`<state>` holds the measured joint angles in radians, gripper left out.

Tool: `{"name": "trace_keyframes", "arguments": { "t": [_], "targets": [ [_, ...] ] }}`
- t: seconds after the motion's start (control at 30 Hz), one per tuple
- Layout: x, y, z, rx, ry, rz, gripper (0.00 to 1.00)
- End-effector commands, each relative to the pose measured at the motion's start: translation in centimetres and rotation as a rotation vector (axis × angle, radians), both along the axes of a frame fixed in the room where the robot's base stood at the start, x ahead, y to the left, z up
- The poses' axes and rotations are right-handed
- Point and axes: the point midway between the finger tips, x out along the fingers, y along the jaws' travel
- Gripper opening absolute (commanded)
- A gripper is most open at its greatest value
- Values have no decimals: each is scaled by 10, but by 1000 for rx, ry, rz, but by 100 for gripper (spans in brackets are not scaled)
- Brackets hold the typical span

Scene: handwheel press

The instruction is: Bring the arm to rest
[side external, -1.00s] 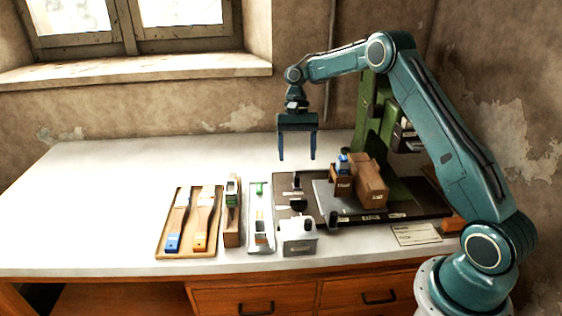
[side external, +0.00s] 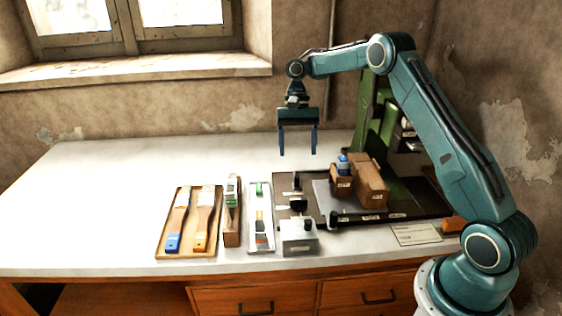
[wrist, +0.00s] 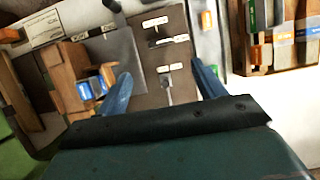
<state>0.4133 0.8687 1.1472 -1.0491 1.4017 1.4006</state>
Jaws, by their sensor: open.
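My gripper (side external: 298,153) hangs above the white bench in the side view, fingers pointing down and apart, with nothing between them. It is over the area behind the dark base plate (side external: 388,208), clear of everything below. In the wrist view its two blue fingers (wrist: 163,82) are spread, with the plate and its small labelled fittings below. The green press column (side external: 375,110) stands behind and to the right of the gripper, partly hidden by my arm.
A wooden tray with brushes (side external: 187,222), a narrow wooden holder (side external: 232,215), a light tray (side external: 261,222) and a grey metal block (side external: 298,237) line the front. Brown boxes (side external: 369,183) stand on the plate. The bench's left side (side external: 90,200) is clear.

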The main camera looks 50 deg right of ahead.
Motion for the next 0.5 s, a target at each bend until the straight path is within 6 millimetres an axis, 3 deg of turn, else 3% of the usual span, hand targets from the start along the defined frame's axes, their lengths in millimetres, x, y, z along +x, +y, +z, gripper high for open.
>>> {"name": "trace_keyframes", "arguments": {
  "t": [0.17,0.5],
  "targets": [
    [-3,11,18,1,-30,20,69],
    [-24,51,80,4,-153,105,69]
  ]
}}
